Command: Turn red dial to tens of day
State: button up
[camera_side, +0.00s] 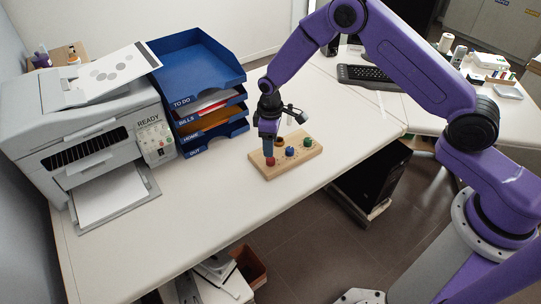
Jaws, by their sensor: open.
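The red dial (270,161) is on the left part of a wooden board (293,164) lying on the white desk. My gripper (268,151) points down right above the red dial, with its fingertips at or very near it. I cannot tell whether they touch it. A blue dial (290,151) and a green dial (307,142) are on the board to the right. A dark round part (280,142) behind them is partly hidden by my gripper. Any markings on the dials are too small to read.
A blue stacked tray (205,90) labelled TO DO, BILLS, HOME and OUT stands behind and left of the board. A grey printer (85,125) with READY on it stands at the far left. A keyboard (366,77) lies at the back right. The desk in front of the board is clear.

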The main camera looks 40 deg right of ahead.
aim_at(270, 159)
jog(key=shift+f, duration=3.1)
grip_shut()
